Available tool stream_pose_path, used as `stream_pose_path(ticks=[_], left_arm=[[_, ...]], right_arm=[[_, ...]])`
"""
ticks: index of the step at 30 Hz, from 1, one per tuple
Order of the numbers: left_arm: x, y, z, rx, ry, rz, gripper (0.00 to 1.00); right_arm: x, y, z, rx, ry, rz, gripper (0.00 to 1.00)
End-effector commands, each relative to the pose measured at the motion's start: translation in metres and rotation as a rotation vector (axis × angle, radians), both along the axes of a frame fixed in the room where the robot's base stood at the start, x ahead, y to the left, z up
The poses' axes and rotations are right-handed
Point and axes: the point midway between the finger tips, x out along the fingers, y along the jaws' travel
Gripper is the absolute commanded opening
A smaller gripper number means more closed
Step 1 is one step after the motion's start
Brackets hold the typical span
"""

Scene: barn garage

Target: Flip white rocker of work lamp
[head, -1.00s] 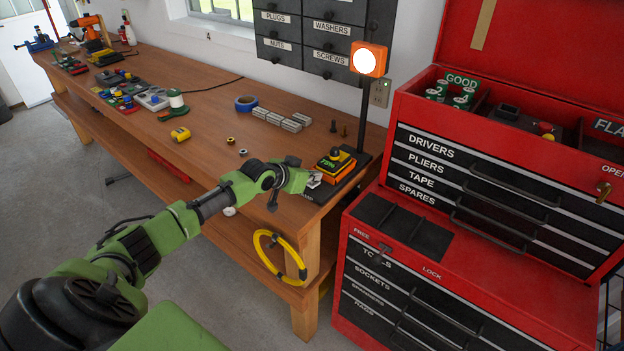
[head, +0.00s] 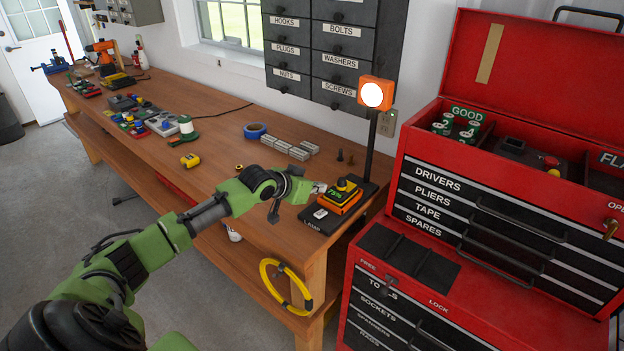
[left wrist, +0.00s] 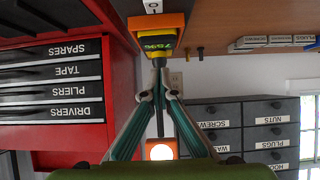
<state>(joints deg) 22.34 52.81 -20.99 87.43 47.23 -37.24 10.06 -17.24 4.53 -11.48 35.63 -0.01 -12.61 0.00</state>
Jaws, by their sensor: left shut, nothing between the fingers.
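The work lamp has a lit square orange head (head: 372,93) on a black post, which stands on a dark base at the bench's right end. The white rocker (head: 320,213) lies uncovered on the base's front part, beside the "LAMP" label. An orange and yellow block with a green number display (head: 339,196) sits behind it on the base. My left gripper (head: 321,187) is shut and empty, just left of the block and apart from the rocker. In the upside-down left wrist view, its fingertips (left wrist: 159,66) meet below the block, and the rocker (left wrist: 152,6) shows at the top edge.
The red tool chest (head: 480,240) stands close to the right of the bench. Grey blocks (head: 290,148), blue tape (head: 255,130) and a yellow tape measure (head: 190,161) lie on the bench. Label drawers (head: 320,50) hang above.

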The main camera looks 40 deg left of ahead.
Motion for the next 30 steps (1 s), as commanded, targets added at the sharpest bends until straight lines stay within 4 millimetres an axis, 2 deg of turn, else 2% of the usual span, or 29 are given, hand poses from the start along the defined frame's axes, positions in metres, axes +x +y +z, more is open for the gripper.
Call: stream_pose_path(ticks=[6,10,30], left_arm=[[-0.021,0.002,0.029,0.004,-0.001,-0.001,0.00],[-0.027,0.002,0.040,0.001,0.000,-0.001,0.00],[-0.030,0.000,0.042,0.000,0.004,-0.003,0.00]], right_arm=[[-0.001,-0.001,-0.013,-0.001,0.002,0.000,0.40],[-0.001,-0.002,-0.015,-0.001,0.002,0.001,0.40],[-0.001,-0.002,-0.015,-0.002,0.002,0.000,0.40]])
